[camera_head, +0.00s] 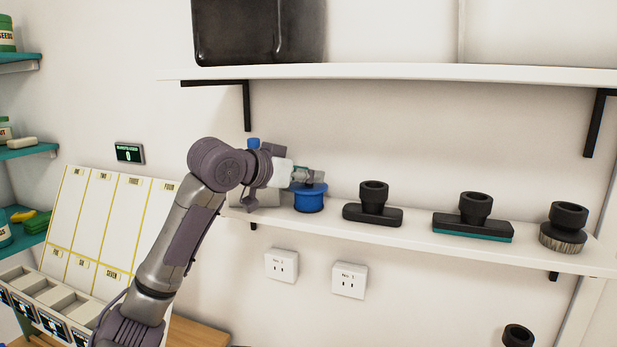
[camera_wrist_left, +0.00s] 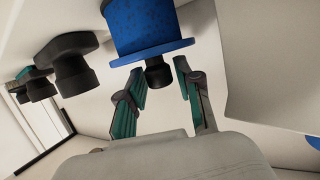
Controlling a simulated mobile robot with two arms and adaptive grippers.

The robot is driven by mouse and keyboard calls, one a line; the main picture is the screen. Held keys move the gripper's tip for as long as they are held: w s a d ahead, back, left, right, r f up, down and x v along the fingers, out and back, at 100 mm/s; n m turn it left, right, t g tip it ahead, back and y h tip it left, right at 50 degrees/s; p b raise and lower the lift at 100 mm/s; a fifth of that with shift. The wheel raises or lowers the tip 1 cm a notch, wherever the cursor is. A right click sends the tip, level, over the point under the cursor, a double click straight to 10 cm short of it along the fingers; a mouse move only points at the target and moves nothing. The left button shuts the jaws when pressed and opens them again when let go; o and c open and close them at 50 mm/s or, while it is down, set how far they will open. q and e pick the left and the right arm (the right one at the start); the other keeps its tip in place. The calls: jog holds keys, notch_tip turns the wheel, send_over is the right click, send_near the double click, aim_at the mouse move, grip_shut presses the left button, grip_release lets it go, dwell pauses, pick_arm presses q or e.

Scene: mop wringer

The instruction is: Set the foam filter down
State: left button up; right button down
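The foam filter (camera_head: 309,202) is a blue, speckled cylinder with a wide flange and a black neck. It stands upright on the lower white shelf in the head view, flange upward. In the left wrist view the filter (camera_wrist_left: 145,25) appears upside down, with its black neck between or just beyond the fingertips. My left gripper (camera_head: 312,177) is just above the flange. Its teal-padded fingers (camera_wrist_left: 159,72) are spread to either side of the neck, with gaps showing; no grip is visible. My right gripper is not in view.
The lower shelf (camera_head: 400,236) also holds a black nozzle (camera_head: 373,205), a teal-edged nozzle (camera_head: 473,217) and a round brush (camera_head: 564,229) to the right. A grey box (camera_head: 266,196) stands close on the left. An upper shelf (camera_head: 400,72) runs overhead.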

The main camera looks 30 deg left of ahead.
pick_arm(q)
jog(key=b+v, duration=0.3)
jog(key=v, duration=0.8)
jog(key=shift+s, duration=0.2)
